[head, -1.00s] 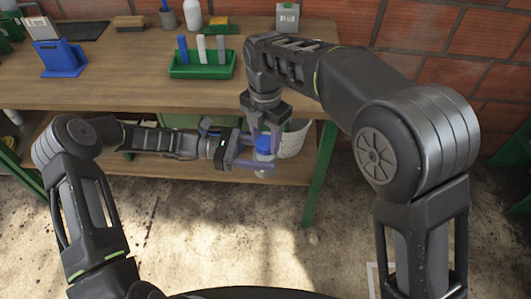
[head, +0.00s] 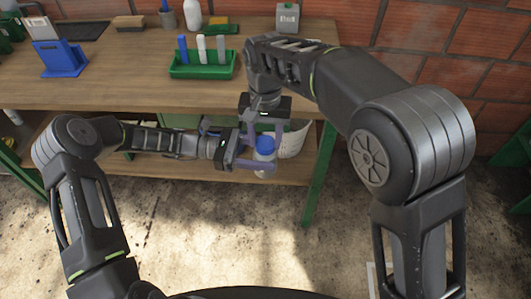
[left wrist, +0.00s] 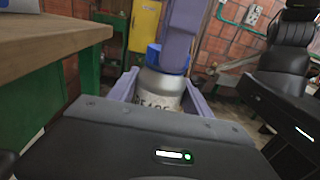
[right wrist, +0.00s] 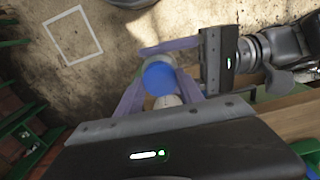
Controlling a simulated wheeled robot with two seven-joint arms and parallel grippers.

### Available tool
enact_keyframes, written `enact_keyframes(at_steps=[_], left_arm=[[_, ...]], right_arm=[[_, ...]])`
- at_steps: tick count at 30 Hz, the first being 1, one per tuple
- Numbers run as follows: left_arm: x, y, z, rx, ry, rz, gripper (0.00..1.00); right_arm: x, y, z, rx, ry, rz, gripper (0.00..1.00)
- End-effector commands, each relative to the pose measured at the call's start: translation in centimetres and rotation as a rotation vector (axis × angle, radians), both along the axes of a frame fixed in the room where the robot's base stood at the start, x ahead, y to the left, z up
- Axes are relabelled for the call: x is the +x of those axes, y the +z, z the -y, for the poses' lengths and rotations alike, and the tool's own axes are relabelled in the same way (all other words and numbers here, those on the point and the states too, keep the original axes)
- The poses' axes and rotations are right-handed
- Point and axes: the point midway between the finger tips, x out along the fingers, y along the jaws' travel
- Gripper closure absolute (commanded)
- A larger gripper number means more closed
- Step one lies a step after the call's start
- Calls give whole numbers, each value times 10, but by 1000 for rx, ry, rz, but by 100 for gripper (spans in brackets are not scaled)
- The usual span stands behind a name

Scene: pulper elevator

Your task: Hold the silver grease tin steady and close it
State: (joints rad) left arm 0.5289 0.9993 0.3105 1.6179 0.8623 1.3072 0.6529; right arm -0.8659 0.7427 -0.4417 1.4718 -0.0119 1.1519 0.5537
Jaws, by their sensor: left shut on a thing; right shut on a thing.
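The silver grease tin (left wrist: 158,90) stands upright with lettering on its side; its body also shows in the head view (head: 264,168). My left gripper (head: 256,158) is shut around its body from the left, one finger on each side. The blue lid (right wrist: 158,77) is at the top of the tin, and in the left wrist view (left wrist: 153,54) one of my right fingers covers part of it. My right gripper (head: 262,136) comes from above and is shut on the lid. I cannot tell how tightly the lid sits.
The wooden workbench (head: 120,85) is behind, with a green tray (head: 203,70) of upright sticks on top. A green bench leg (head: 320,175) is to the right. The floor in front is clear.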

Motion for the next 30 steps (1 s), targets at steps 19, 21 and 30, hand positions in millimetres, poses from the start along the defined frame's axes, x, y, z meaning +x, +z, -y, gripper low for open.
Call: enact_keyframes(at_steps=[19, 21, 30], left_arm=[[-1, 1, 1, -2, -2, 1, 100], [0, 1, 1, -2, -2, 1, 100], [0, 1, 0, -2, -1, 1, 100]], right_arm=[[1, 0, 0, 1, -1026, 0, 50], [1, 0, 0, 0, -1025, 0, 44], [0, -1, 0, 0, -1024, 0, 31]])
